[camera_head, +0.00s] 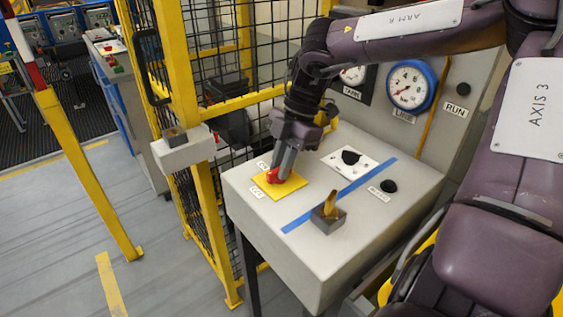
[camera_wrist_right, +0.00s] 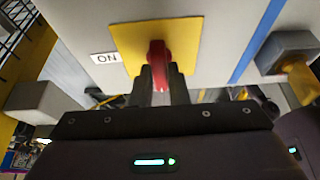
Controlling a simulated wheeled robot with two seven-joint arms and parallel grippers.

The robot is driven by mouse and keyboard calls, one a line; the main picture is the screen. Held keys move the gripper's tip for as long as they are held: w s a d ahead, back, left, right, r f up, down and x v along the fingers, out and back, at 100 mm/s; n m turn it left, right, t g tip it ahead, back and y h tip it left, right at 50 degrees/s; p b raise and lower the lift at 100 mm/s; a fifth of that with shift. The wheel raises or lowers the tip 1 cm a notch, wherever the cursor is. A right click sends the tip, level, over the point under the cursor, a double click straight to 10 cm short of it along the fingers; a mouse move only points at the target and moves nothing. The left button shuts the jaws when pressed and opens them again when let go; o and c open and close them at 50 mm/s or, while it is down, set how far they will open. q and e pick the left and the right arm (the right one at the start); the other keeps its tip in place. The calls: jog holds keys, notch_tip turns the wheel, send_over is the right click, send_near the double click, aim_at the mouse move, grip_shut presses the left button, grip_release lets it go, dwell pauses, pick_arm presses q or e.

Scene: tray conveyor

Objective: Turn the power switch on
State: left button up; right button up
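The red power switch handle (camera_head: 272,177) sits on a square yellow plate (camera_head: 291,186) on the grey console top. Two small white labels lie by the plate; their text is hard to read in the head view. In the right wrist view the red handle (camera_wrist_right: 158,52) stands on the yellow plate (camera_wrist_right: 187,30), with an ON label (camera_wrist_right: 105,58) upside down to the left. My right gripper (camera_wrist_right: 161,72) has a finger on each side of the handle and looks closed on it. It also shows in the head view (camera_head: 279,172). My left gripper is not in view.
A blue stripe (camera_head: 340,194) crosses the console. Gauges (camera_head: 411,84) stand behind. A yellow-framed mesh fence (camera_head: 177,70) is close on the left.

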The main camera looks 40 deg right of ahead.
grip_shut()
jog(key=shift+m, duration=0.3)
jog(key=shift+a+r+m+t, duration=0.1)
jog(key=shift+m+t, duration=0.4)
jog(key=shift+m, duration=0.4)
jog(key=m+t, duration=0.1)
jog(key=m, duration=0.1)
jog(key=m+h+p, duration=0.1)
jog(key=m, duration=0.2)
jog(key=shift+s+t, duration=0.15)
jog(key=shift+t, duration=0.25)
jog(key=m+h+p, duration=0.1)
jog(key=m, duration=0.2)
jog(key=shift+a+r+t, duration=0.1)
jog(key=shift+t, duration=0.3)
jog(key=shift+m+h+p, duration=0.4)
jog(key=shift+m+p, duration=0.25)
jog(key=shift+m, duration=0.35)
jog(key=m+h+p, duration=0.1)
jog(key=m+p, duration=0.1)
jog(key=p, duration=0.3)
jog(key=m+h+p, duration=0.1)
jog(key=m+p, duration=0.2)
jog(key=p, duration=0.2)
jog(key=shift+s+a+r+t, duration=0.1)
jog(key=shift+a+r+t, duration=0.1)
jog(key=shift+t, duration=0.1)
jog(key=shift+d+f+m+p, duration=0.1)
jog(key=shift+f+m+p, duration=0.25)
jog(key=shift+p, duration=0.6)
